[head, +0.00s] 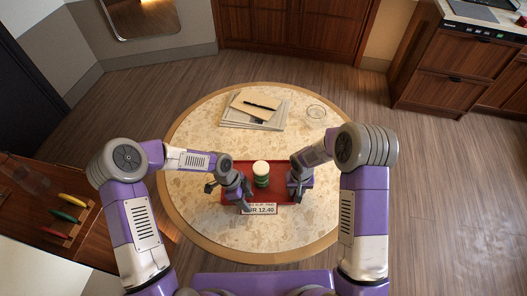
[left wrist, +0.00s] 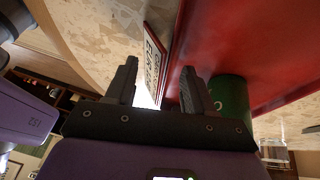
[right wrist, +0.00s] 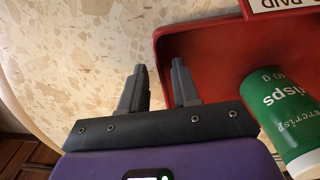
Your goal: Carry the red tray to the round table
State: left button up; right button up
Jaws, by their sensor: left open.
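The red tray (head: 275,166) rests on the round table (head: 200,130), toward its near side. My right gripper (head: 297,187) is at the tray's right side. In the right wrist view its fingers (right wrist: 159,83) are apart, with the tray rim between or just beyond them.
Papers (head: 240,122) with a notebook and black pen (head: 262,105) lie at the back of the table. A clear glass (head: 316,112) stands at the back right. A wooden counter (head: 60,205) with coloured-handled items is at the left. Drawers (head: 455,75) stand at the upper right.

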jog(key=shift+r, duration=0.1)
pick_arm(q)
jog(key=v, duration=1.1)
pick_arm(e)
notch_tip(320, 180, up, 12)
pick_arm(q)
jog(key=shift+r, duration=0.1)
